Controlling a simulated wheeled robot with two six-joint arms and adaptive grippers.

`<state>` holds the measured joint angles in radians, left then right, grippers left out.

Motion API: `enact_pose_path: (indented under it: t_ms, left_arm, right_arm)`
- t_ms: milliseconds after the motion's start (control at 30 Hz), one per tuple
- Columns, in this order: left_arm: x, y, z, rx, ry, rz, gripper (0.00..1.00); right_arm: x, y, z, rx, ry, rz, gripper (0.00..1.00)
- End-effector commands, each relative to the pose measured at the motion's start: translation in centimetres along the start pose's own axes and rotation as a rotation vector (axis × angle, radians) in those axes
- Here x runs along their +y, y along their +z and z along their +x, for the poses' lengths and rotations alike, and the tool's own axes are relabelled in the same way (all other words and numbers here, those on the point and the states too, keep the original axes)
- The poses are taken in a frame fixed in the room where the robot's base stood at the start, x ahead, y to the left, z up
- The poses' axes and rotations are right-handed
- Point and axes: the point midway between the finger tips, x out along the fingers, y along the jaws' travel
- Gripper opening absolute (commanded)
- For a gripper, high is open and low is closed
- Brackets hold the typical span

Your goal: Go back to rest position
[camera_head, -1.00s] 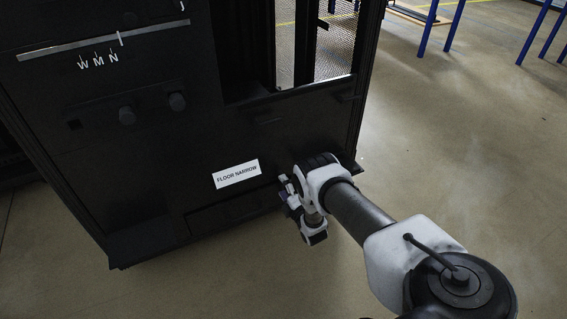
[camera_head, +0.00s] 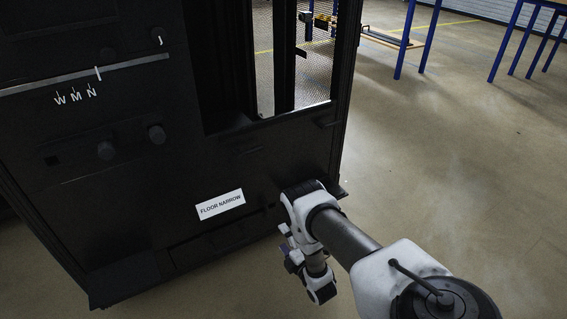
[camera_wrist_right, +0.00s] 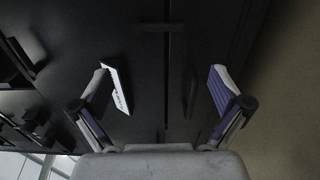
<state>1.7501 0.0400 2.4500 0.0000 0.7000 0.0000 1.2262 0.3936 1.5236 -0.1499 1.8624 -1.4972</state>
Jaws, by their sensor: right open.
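My right arm reaches in from the lower right in the head view. My right gripper (camera_head: 288,250) is near the lower right part of the black rack (camera_head: 150,205), and the wrist hides part of the rack's lower edge. In the right wrist view the right gripper (camera_wrist_right: 160,92) is open, its two purple-padded fingers wide apart with nothing between them. The dark rack face (camera_wrist_right: 185,40) lies beyond the fingers. My left gripper is not in view.
A white "FLOOR NARROW" label (camera_head: 220,205) is on the rack's lower front. Dark knobs (camera_head: 157,134) and a light metal strip (camera_head: 120,68) are higher up. Blue-legged tables (camera_head: 510,40) stand at the back right. The floor (camera_head: 450,150) right of the rack is clear.

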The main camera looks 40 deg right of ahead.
Motion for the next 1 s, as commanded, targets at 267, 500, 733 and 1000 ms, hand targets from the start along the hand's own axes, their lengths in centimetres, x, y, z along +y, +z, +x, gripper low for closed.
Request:
enact_pose_path:
  t_ms: [267,500,733,1000]
  left_arm:
    - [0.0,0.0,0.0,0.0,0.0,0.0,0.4]
    - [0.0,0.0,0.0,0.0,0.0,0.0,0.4]
    - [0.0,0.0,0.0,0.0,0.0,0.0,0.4]
    - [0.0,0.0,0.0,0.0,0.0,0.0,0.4]
  right_arm:
    - [0.0,0.0,-0.5,0.0,0.0,0.0,1.0]
    - [0.0,0.0,-0.5,0.0,0.0,0.0,1.0]
    - [1.8,-1.0,1.3,0.009,0.039,0.012,1.0]
    - [8.3,-11.6,4.5,0.114,-0.048,0.15,1.0]
